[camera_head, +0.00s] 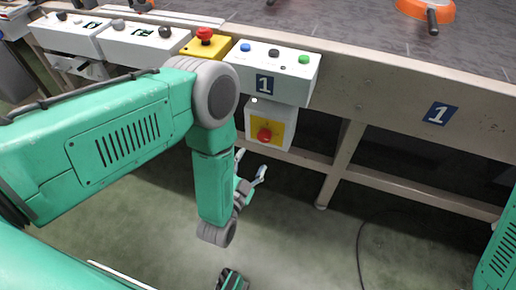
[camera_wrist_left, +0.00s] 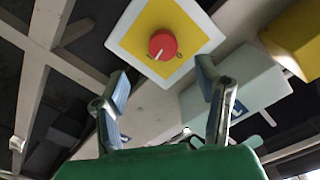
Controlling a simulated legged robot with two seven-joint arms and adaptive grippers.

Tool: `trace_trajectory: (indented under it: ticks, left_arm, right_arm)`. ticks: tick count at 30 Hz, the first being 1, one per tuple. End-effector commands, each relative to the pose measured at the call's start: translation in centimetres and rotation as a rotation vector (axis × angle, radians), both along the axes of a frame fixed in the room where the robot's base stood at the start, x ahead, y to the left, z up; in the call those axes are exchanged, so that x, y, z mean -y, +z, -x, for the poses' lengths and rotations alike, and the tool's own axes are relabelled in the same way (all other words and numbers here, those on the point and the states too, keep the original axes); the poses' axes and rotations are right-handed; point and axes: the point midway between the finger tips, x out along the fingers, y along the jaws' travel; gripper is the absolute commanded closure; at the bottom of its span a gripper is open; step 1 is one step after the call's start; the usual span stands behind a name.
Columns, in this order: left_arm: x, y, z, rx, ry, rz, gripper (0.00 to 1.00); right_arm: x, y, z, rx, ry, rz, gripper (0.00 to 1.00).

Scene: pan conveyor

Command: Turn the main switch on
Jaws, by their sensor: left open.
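The main switch is a red round knob (camera_head: 264,134) on a yellow plate (camera_head: 258,143) on the white box below the control box marked 1. In the left wrist view the red knob (camera_wrist_left: 163,44) shows a pale mark, with the yellow plate (camera_wrist_left: 148,22) around it. My left gripper (camera_head: 251,169) hangs below and a little left of the knob, apart from it. Its two fingers also show in the left wrist view (camera_wrist_left: 168,90), spread apart and empty, with the knob beyond and between them. My right gripper is not in view.
A control box (camera_head: 302,72) with blue, black and green buttons sits above the switch. A yellow box with a red emergency button (camera_head: 204,36) is to its left. The conveyor frame (camera_head: 400,108) and a leg (camera_head: 341,165) are to the right. An orange pan (camera_head: 424,9) lies on the belt.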

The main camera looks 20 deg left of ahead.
Motion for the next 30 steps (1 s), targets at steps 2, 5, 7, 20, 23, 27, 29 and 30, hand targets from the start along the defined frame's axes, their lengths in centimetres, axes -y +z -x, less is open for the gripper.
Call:
trace_trajectory:
  ticks: [2,5,7,20,23,27,29,30]
  left_arm:
    - [0.0,0.0,1.1,-0.002,0.0,0.0,0.42]
    - [-0.1,0.0,2.0,-0.002,0.0,0.0,0.42]
    - [-0.1,0.0,2.3,-0.001,0.001,0.0,0.42]
    - [-0.1,0.0,2.4,-0.001,0.001,0.0,0.42]
    - [-0.1,0.0,2.4,-0.001,0.001,0.0,0.42]
    - [-0.7,0.0,2.5,-0.075,-0.005,0.023,0.42]
    - [-1.4,-0.2,2.8,-0.17,-0.008,0.051,0.42]
    - [-2.1,-0.4,3.4,-0.254,-0.005,0.077,0.42]
  right_arm:
    - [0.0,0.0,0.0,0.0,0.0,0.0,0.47]
    - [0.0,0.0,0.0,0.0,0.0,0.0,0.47]
    - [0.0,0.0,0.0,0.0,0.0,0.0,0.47]
    - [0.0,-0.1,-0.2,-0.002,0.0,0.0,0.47]
    - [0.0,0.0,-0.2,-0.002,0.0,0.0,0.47]
    - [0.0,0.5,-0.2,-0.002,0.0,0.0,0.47]
    - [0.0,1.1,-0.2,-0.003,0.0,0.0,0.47]
    - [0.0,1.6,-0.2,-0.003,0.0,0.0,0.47]
